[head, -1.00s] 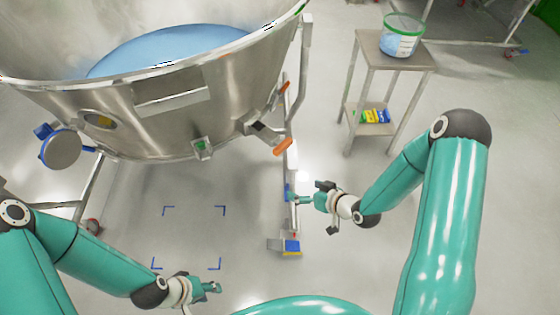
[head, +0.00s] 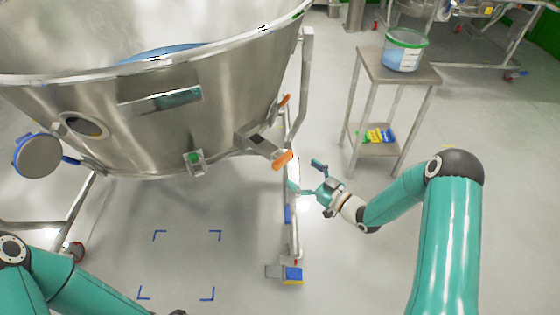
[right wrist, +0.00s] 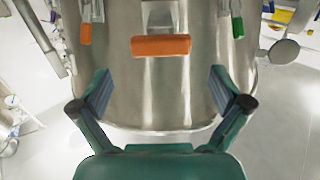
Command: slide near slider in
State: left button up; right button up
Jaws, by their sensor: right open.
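The near slider (head: 261,143) is a grey metal piece with an orange grip (head: 283,160) at its outer end, sticking out from the steel vessel's lower right side. In the right wrist view the orange grip (right wrist: 160,46) lies crosswise, ahead of and above the gap between my fingers. My right gripper (head: 305,176) is open and empty, just right of and below the grip, apart from it. Its two spread fingers also show in the right wrist view (right wrist: 160,88). My left gripper is out of view at the bottom edge.
Another orange grip (head: 285,99) sits farther back on the vessel (head: 230,110). A green-marked fitting (head: 195,161) is on its front. A frame leg (head: 291,235) stands below my right gripper. A side table (head: 420,75) bears a blue-filled tub (head: 404,52).

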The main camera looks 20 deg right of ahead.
aim_at(286, 162)
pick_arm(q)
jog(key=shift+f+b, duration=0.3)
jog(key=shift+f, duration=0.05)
pick_arm(e)
jog(key=x, duration=0.8)
jog(key=shift+f, duration=0.1)
jog(key=shift+c, duration=0.2)
